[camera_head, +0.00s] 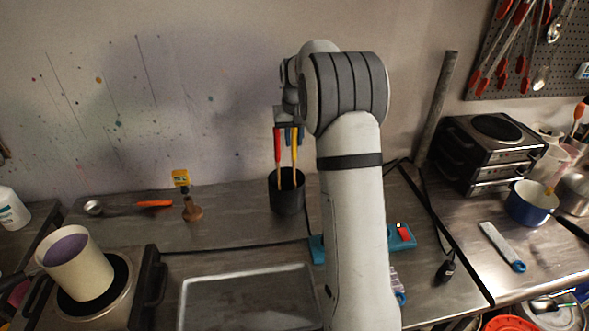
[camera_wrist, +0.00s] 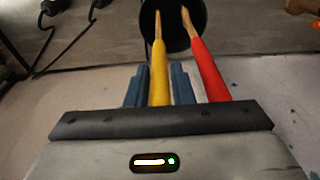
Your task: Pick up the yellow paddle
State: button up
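The yellow paddle (camera_head: 294,146) stands in the black bucket (camera_head: 287,200) on the back bench. Its yellow handle (camera_wrist: 159,72) points up at my gripper, and its wooden shaft runs down into the bucket (camera_wrist: 172,42). My gripper (camera_head: 289,131) is above the bucket. In the wrist view its two blue fingers (camera_wrist: 159,84) lie on either side of the yellow handle, very close to it. I cannot tell whether they touch it. A red-handled paddle (camera_wrist: 209,70) stands beside it, just outside the right finger. The paddles' lower ends are hidden in the bucket.
A brown stand with a yellow top (camera_head: 191,207) and an orange-handled tool (camera_head: 155,204) are left of the bucket. A metal tray (camera_head: 245,275) lies in front. A white pot (camera_head: 77,272) sits on a burner at left. My arm hides part of a teal item (camera_head: 401,238).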

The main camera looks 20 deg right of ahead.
grip_shut()
notch_tip(320, 180, up, 18)
jog(key=shift+b, duration=0.4)
dwell(0.4)
jog(key=shift+r+p, duration=0.1)
jog(key=shift+p, duration=0.3)
